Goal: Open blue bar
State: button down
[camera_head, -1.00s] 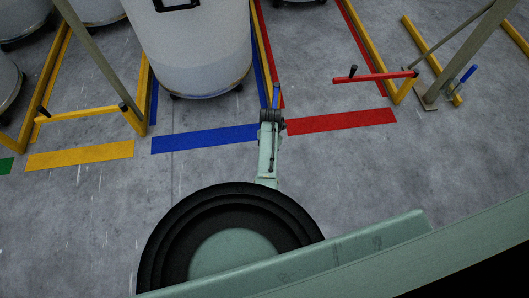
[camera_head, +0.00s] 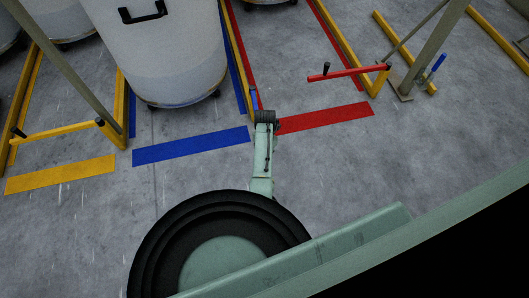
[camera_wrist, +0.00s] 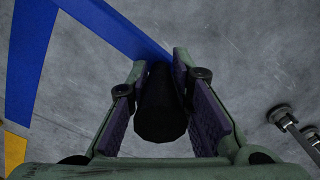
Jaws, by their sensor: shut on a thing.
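The blue bar (camera_wrist: 118,28) runs from the top left of the wrist view to its black handle (camera_wrist: 160,110). The handle stands between the two fingers of my gripper (camera_wrist: 160,65), which is shut on it. In the head view my gripper (camera_head: 264,115) is at the right end of the blue floor stripe (camera_head: 190,146). A short piece of the blue bar (camera_head: 254,98) shows just beyond it. The rest of the bar is hard to make out there.
A large white can (camera_head: 165,50) on casters stands behind the blue stripe. A red bar (camera_head: 348,73) with a black handle is at the right, above a red stripe (camera_head: 325,117). A yellow bar (camera_head: 55,132) is at the left. The floor in front is clear.

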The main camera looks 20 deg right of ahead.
jog(key=c, duration=1.4)
grip_release()
jog(key=shift+s+f, duration=0.15)
jog(key=shift+f, duration=0.05)
jog(key=shift+c, duration=0.2)
jog(key=shift+r, duration=0.25)
notch_tip(320, 180, up, 12)
jog(key=shift+f, duration=0.15)
